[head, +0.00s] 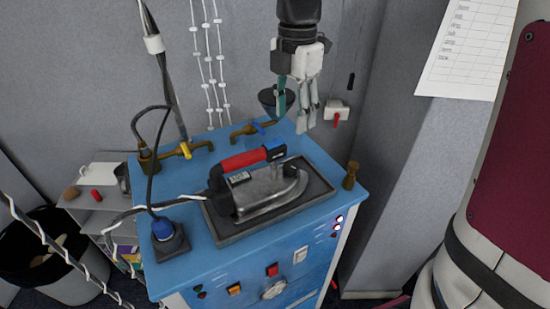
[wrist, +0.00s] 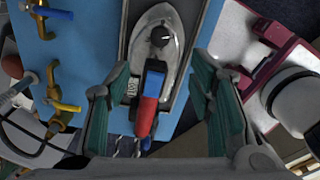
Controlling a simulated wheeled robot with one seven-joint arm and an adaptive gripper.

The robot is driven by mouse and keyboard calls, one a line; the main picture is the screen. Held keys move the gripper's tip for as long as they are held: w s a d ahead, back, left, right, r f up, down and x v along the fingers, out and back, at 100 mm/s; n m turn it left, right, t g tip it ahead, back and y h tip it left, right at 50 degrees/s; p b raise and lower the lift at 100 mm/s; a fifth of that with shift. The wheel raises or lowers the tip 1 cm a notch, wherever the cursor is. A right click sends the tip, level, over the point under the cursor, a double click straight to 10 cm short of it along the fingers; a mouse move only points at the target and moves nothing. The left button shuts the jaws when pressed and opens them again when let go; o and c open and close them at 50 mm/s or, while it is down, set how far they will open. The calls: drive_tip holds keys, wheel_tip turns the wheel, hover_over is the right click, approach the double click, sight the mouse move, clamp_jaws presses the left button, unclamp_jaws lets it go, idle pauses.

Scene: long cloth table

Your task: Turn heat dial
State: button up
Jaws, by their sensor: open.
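A steam iron (head: 262,190) with a metal body and a red and black handle (head: 245,160) rests on a dark tray on the blue cabinet. In the wrist view, a round black dial (wrist: 160,36) with a light mark sits on top of the iron's metal body, beyond the handle's blue-and-black end. My gripper (head: 298,108) is open and empty, pointing down above the cabinet's back right part. In the wrist view, its two fingers (wrist: 160,78) stand apart on either side of the iron's handle in the picture, with the dial ahead between them.
Brass taps with yellow (head: 185,150) and blue (head: 259,128) levers stand along the cabinet's back. A cable plug (head: 163,229) is at the left, a brass post (head: 350,175) at the right. A padded maroon board (head: 510,150) stands further right. The cabinet front has switches and a round knob (head: 273,289).

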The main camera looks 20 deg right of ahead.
sight(290, 166)
wheel_tip(290, 166, down, 14)
drive_tip(key=shift+r+p, duration=0.2)
drive_tip(key=shift+p, duration=0.85)
clamp_jaws()
